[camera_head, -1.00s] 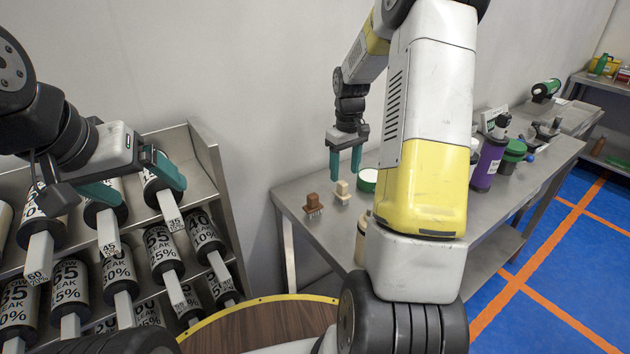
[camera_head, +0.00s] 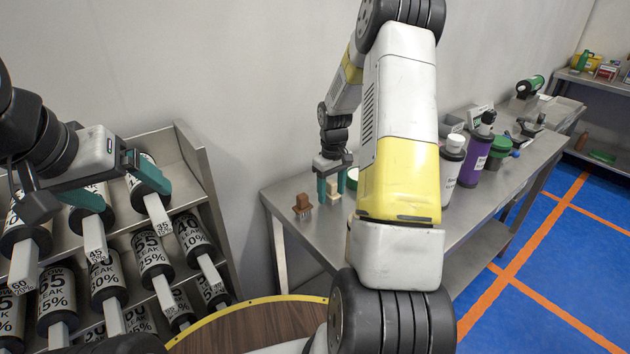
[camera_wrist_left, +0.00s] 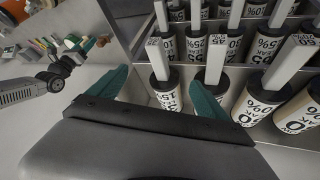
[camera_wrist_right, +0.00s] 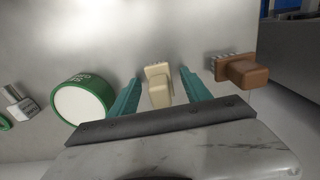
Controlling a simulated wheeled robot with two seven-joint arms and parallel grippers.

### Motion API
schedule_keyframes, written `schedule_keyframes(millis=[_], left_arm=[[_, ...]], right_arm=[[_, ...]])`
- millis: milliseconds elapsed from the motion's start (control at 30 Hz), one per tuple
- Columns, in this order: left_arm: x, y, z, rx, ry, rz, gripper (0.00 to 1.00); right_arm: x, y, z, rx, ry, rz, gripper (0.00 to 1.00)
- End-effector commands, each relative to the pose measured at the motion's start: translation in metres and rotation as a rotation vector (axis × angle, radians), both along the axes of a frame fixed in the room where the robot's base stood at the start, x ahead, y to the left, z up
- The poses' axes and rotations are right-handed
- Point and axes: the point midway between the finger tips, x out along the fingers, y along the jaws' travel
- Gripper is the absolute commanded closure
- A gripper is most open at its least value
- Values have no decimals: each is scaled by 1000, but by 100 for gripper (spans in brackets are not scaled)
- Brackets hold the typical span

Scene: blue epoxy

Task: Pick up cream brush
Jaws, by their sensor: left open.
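The cream brush (camera_head: 332,195) stands on the steel table. In the right wrist view, the cream brush (camera_wrist_right: 159,88) sits between the two teal fingers of my right gripper (camera_wrist_right: 160,78), with a gap on each side. My right gripper (camera_head: 331,187) is lowered around it and open. In the head view its fingers partly hide the brush. My left gripper (camera_head: 130,195) is open and empty in front of the shelf rack at the left.
A brown brush (camera_wrist_right: 246,72) stands close beside the cream one, and a green-rimmed round container (camera_wrist_right: 83,104) is on its other side. Bottles, including a purple one (camera_head: 473,160), stand further right on the table (camera_head: 300,250). A rack (camera_head: 190,150) holds several labelled cylinders.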

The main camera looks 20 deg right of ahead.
Motion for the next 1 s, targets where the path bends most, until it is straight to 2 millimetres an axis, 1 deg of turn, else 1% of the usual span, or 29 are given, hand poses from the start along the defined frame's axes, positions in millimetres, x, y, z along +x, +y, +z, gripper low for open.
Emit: schedule_keyframes(millis=[33,100,167,200,267,300,667,767,867,967,1000], left_arm=[[0,0,0,0,0,0,12],[0,0,0,0,0,0,12],[0,0,0,0,0,0,12],[0,0,0,0,0,0,12],[0,0,0,0,0,0,12],[0,0,0,0,0,0,12],[0,0,0,0,0,0,12],[0,0,0,0,0,0,12],[0,0,0,0,0,0,12],[0,0,0,0,0,0,12],[0,0,0,0,0,0,12]], right_arm=[[0,0,0,0,0,0,52],[0,0,0,0,0,0,65],[0,0,0,0,0,0,77],[0,0,0,0,0,0,85],[0,0,0,0,0,0,97],[0,0,0,0,0,0,100],[0,0,4,0,-1,0,100],[1,0,11,0,-3,-1,100],[1,0,22,0,-3,-1,100],[1,0,38,-1,-4,1,100],[-8,4,38,0,1,3,100]])
